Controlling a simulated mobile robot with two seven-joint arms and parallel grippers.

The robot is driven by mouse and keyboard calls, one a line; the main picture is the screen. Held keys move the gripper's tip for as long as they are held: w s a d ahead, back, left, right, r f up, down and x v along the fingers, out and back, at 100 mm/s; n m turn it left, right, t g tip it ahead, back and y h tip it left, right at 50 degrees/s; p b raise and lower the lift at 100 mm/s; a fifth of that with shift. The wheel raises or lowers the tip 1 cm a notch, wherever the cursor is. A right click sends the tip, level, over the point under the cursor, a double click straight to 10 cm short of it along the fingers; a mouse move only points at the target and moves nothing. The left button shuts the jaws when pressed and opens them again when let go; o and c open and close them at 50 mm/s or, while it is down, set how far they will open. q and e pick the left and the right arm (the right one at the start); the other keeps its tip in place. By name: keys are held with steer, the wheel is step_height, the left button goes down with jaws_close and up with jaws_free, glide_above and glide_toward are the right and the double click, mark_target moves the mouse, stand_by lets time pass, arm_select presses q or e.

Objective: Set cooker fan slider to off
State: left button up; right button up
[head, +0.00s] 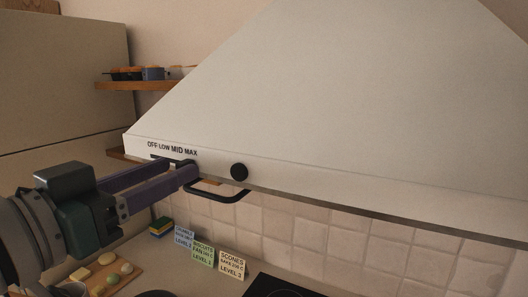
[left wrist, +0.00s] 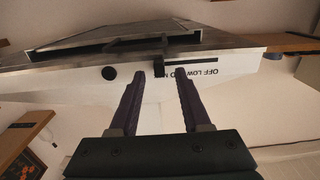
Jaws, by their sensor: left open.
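The cooker hood (head: 330,110) has a front strip printed OFF, LOW, MID, MAX (head: 172,149). The label also shows upside down in the left wrist view (left wrist: 198,75), with OFF at the right and the rest partly covered by a finger. My left gripper (head: 188,170) is open at the strip, just below the label. In the left wrist view a small dark block, apparently the slider (left wrist: 158,67), lies between the two fingertips (left wrist: 160,72), nearer the MID and MAX end than OFF. Contact with either finger cannot be told. In the head view the fingers mostly hide the slider. My right gripper is not in view.
A round black knob (head: 239,172) and a black bar handle (head: 226,197) are just right of the fingers. Below are recipe cards (head: 203,252), a sponge (head: 161,226), a board with food (head: 105,272) and a dark hob (head: 275,287). A wooden shelf (head: 130,86) is behind left.

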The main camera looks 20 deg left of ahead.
arm_select(q)
steer(key=shift+w+d, duration=0.1)
steer(key=shift+w, duration=0.35)
jaws_close()
stand_by(1.2)
